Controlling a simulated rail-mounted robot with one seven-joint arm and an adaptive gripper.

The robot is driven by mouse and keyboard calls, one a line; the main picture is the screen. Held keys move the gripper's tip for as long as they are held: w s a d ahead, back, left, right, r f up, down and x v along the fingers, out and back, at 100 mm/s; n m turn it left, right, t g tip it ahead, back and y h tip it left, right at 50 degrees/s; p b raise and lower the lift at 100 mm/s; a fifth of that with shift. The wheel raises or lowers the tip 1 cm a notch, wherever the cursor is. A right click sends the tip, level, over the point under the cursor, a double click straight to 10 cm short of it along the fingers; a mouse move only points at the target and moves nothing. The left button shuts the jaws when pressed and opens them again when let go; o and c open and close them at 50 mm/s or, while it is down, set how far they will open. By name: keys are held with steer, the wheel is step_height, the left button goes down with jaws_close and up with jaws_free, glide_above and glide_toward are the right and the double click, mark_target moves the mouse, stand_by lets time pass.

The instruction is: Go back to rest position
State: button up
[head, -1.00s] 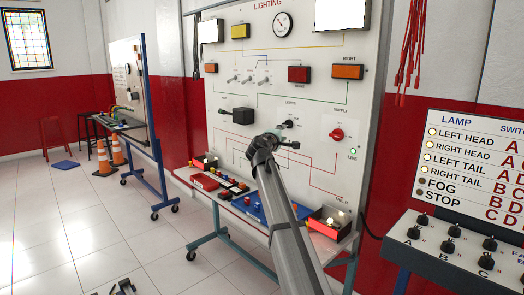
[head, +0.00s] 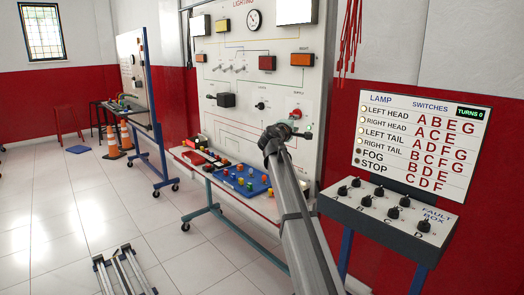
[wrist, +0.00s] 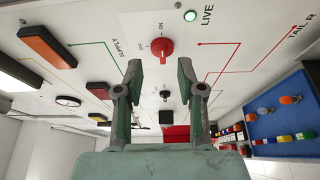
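My gripper (wrist: 159,78) is open and empty in the wrist view, its two fingers spread on either side of the board's lower switches. In the head view my gripper (head: 300,134) is small and dark at the end of my outstretched arm, in front of the lower right of the white lighting board (head: 232,128). The red supply switch (wrist: 161,50) shows beyond the fingertips and does not look touched. It also shows in the head view (head: 295,114). The green LIVE light (wrist: 190,15) is lit.
A blue tray (head: 240,181) with small coloured parts lies on the board's shelf. A fault box (head: 385,222) with black knobs and a lamp table (head: 418,145) stand at the right. Orange cones (head: 125,138) and another board stand at the left. Open tiled floor lies left and front.

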steer(key=s+d+f+m+g+y, duration=0.1)
steer(key=s+f+m+g, duration=0.3)
steer(key=f, duration=0.9)
steer(key=s+d+f+m+g+y, duration=0.15)
steer(key=s+f, duration=0.45)
steer(key=f, duration=0.8)
steer(key=s+f+m+g, duration=0.25)
steer(key=s+f, duration=0.25)
steer(key=f, duration=0.8)
steer(key=s+d+f+m+g+y, duration=0.15)
steer(key=s+f+g, duration=0.45)
steer(key=s+f, duration=1.7)
steer(key=s+f+m+g+y, duration=0.1)
steer(key=s+f+g, duration=0.2)
steer(key=s+f, duration=0.75)
steer(key=s+f+m+g+y, duration=0.1)
steer(key=s+f+g+y, duration=0.15)
steer(key=s, duration=1.55)
steer(key=s+f+m+g, duration=0.1)
steer(key=s+f+g, duration=0.45)
steer(key=s, duration=0.95)
step_height(320, 180, up, 12)
steer(key=t+p, duration=0.2)
steer(key=p, duration=1.2)
steer(key=shift+d+r, duration=0.25)
steer(key=shift+d, duration=0.05)
